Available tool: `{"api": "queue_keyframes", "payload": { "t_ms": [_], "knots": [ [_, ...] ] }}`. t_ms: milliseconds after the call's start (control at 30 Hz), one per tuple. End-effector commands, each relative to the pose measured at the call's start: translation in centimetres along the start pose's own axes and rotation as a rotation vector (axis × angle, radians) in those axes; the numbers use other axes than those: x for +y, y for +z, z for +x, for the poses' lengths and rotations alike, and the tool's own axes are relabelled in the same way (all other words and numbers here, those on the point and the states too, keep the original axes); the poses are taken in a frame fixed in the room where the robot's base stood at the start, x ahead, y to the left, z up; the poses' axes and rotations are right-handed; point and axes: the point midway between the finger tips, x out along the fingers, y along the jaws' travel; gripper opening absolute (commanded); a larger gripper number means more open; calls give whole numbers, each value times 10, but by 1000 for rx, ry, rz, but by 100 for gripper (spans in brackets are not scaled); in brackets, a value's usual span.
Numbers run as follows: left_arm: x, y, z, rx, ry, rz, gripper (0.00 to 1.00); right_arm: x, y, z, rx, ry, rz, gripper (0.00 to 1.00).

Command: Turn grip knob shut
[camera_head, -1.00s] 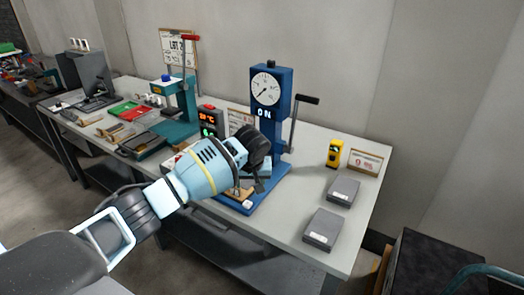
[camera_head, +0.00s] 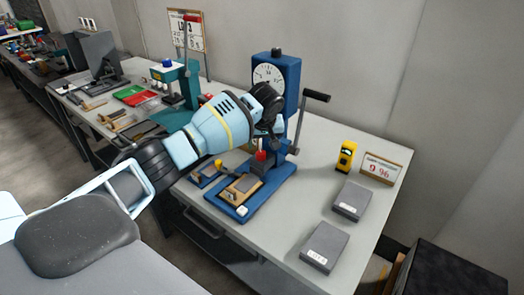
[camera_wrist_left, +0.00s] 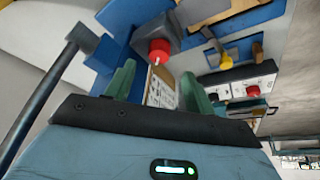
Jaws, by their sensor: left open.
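A red knob (camera_head: 260,155) with a pale mark on its face sits low on the blue press (camera_head: 276,80). In the left wrist view the red knob (camera_wrist_left: 159,51) shows on a dark grey block, just beyond and between the fingers. A yellow knob (camera_head: 218,163) is to its left on a blue plate; it also shows in the wrist view (camera_wrist_left: 226,62). Which knob is the grip knob I cannot tell. My left gripper (camera_head: 276,130) is above the red knob, beside the press column. In the wrist view its green fingers (camera_wrist_left: 158,82) are apart with nothing held. My right gripper is out of view.
The press lever (camera_head: 305,120) sticks out on the right, close to my gripper. Two grey boxes (camera_head: 324,245), a yellow device (camera_head: 346,156) and a sign (camera_head: 379,170) stand right. A teal press (camera_head: 178,88) is at left.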

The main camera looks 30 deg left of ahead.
Motion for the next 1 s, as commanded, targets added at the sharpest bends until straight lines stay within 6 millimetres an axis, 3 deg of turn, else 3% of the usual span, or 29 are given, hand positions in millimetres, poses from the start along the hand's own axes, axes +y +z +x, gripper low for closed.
{"api": "queue_keyframes", "payload": {
  "t_ms": [100, 300, 767, 1000],
  "knots": [
    [0, 3, 24, -6, -5, 1, 54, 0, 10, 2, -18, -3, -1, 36],
    [0, 3, 50, -5, -4, 1, 54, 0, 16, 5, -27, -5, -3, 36],
    [0, 0, 58, 0, 0, 1, 54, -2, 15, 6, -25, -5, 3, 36],
    [0, 1, 58, -1, 0, 1, 23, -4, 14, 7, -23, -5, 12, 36]
  ]
}}
